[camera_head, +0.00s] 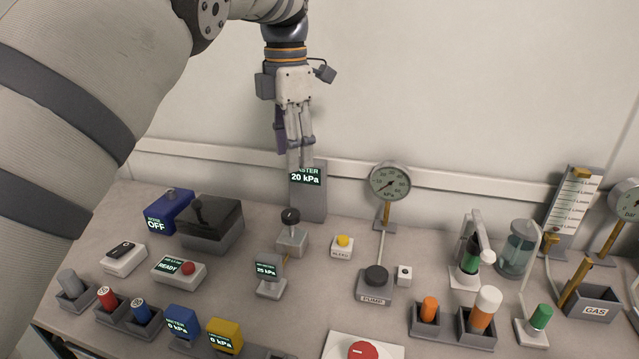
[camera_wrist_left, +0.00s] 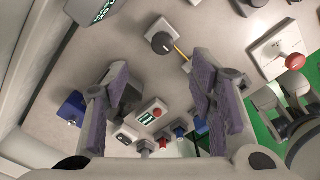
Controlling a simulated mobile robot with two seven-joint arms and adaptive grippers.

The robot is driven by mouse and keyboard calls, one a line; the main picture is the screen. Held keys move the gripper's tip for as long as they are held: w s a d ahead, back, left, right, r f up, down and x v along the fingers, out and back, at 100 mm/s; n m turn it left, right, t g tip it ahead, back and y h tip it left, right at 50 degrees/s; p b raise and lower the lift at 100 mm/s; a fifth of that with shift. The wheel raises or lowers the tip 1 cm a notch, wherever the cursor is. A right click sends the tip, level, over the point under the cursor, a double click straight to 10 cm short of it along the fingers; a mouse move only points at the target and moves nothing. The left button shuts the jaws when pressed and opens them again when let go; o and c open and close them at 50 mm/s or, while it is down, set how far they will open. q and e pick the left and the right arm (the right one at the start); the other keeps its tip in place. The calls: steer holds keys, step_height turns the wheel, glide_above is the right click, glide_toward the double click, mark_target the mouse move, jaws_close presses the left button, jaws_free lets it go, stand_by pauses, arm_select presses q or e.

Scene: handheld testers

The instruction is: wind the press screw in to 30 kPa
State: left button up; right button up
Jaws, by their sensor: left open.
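No label marks a press screw. The likeliest candidate is the black knob (camera_head: 291,216) on a grey block; it also shows in the left wrist view (camera_wrist_left: 160,42) with a pale line on top. A second black knob (camera_head: 376,275) sits on a block marked PUMP. The master display (camera_head: 306,177) reads 20 kPa. The round gauge (camera_head: 390,183) stands right of it; its needle is too small to read. My left gripper (camera_head: 300,150) points down above the bench, in front of the master display. In the left wrist view its purple-padded fingers (camera_wrist_left: 160,105) are apart and nothing is between them.
A small display (camera_head: 267,270) reads 25 kPa near the knob. A yellow button (camera_head: 342,241) stands to its right, a dark-lidded box (camera_head: 209,223) to its left. A red knob (camera_head: 362,351) is at the front. Several coloured testers line the front left; glass vessels stand at right.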

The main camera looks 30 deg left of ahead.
mark_target(290, 213)
arm_select(q)
steer(key=f, duration=0.7)
steer(key=s+f, duration=0.1)
steer(key=f, duration=0.3)
steer(key=shift+f, duration=0.35)
steer(key=c, duration=1.2)
